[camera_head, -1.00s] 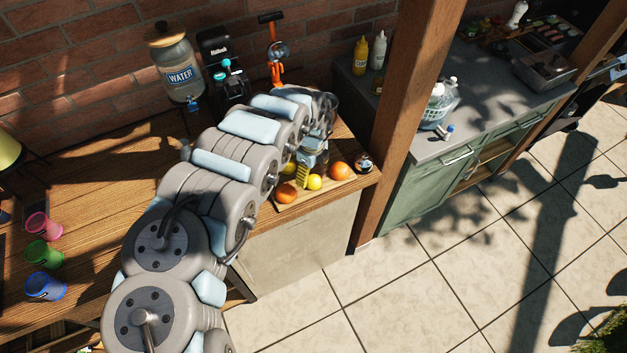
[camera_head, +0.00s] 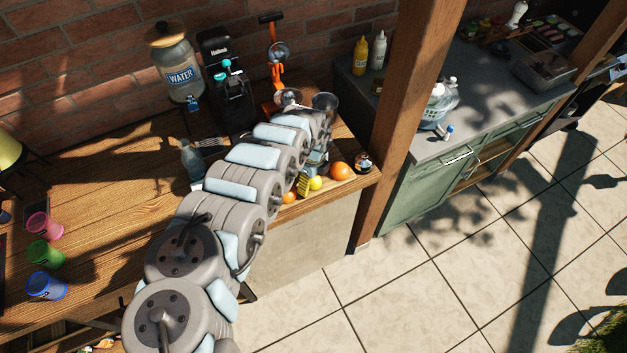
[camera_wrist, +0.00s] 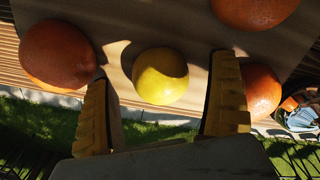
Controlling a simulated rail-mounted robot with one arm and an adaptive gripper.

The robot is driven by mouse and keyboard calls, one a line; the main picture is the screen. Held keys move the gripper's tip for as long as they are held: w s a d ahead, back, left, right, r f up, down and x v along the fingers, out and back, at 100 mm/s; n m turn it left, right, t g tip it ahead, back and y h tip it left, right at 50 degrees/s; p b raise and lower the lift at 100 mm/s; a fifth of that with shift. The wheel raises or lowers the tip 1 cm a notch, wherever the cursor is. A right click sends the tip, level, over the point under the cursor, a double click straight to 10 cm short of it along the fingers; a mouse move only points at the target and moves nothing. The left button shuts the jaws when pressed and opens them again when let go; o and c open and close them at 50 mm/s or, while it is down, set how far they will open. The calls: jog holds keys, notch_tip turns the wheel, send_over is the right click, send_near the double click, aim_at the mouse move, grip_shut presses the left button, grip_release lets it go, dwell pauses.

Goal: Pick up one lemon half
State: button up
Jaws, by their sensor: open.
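A yellow lemon piece (camera_wrist: 161,76) lies on a board (camera_wrist: 125,20) in the wrist view, rounded side showing; I cannot tell whether it is a half or whole. My gripper (camera_wrist: 162,88) is open, with one yellow finger on each side of the lemon piece and gaps between; contact is not visible. In the head view the lemon piece (camera_head: 316,183) sits near the table's front edge, just right of my gripper's yellow finger. My arm hides most of the gripper there.
Oranges flank the lemon piece, one at left (camera_wrist: 57,54), one at right (camera_wrist: 260,90) close to the right finger, and one at the top (camera_wrist: 254,8). A wooden post (camera_head: 405,110) stands right of the table. A juicer (camera_head: 275,65) and water dispenser (camera_head: 174,65) stand behind.

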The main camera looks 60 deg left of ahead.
jog(key=shift+c, duration=0.4)
jog(key=c, duration=1.3)
